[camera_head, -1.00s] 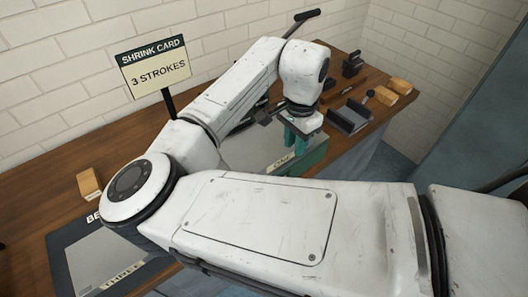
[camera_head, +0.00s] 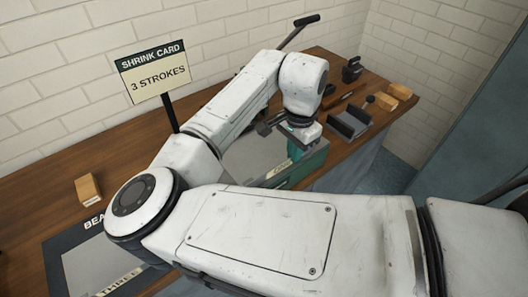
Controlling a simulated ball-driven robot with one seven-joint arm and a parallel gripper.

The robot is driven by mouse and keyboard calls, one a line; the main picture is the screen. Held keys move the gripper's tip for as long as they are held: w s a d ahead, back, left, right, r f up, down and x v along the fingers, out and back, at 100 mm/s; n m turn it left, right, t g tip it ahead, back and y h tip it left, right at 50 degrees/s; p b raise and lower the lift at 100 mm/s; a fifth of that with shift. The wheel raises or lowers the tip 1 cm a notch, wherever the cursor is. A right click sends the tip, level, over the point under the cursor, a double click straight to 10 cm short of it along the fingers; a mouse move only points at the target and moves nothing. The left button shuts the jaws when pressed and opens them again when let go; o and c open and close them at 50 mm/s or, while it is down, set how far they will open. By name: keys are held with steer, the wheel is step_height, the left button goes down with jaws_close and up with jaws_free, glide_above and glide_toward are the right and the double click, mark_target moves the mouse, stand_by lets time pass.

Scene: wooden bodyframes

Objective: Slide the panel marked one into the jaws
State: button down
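A grey panel (camera_head: 243,158) lies on the bench behind my arm, at a green-edged holder (camera_head: 308,164). A small pale label on its front side seems to read ONE (camera_head: 279,169), partly cut off by my arm. My gripper (camera_head: 303,135) points down over the panel's right end, with teal fingers partly hidden under the wrist. I cannot tell whether the fingers touch the panel or how far apart they are. A long dark-handled lever (camera_head: 300,29) rises behind my arm. The jaws cannot be made out; my arm covers that area.
A sign (camera_head: 153,74) reads SHRINK CARD, 3 STROKES. A board with a panel marked THREE (camera_head: 95,262) lies front left. Wooden blocks (camera_head: 88,188) (camera_head: 398,90), a grey tray-like block (camera_head: 348,124) and a dark tool (camera_head: 352,70) stand on the bench. A brick wall (camera_head: 60,80) bounds the back.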

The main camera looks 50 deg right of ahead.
mark_target(278, 148)
steer(key=shift+w+d, duration=0.25)
steer(key=shift+w, duration=0.55)
steer(key=shift+w+d, duration=0.25)
steer(key=shift+w, duration=0.5)
steer(key=shift+w+d, duration=0.1)
steer(key=shift+w, duration=0.25)
steer(key=shift+w+d, duration=0.25)
steer(key=shift+w, duration=0.7)
steer(key=c, duration=1.3)
jaws_free()
steer(key=shift+w, duration=0.1)
steer(key=shift+o, duration=0.5)
steer(key=o, duration=0.5)
steer(key=shift+r, duration=0.1)
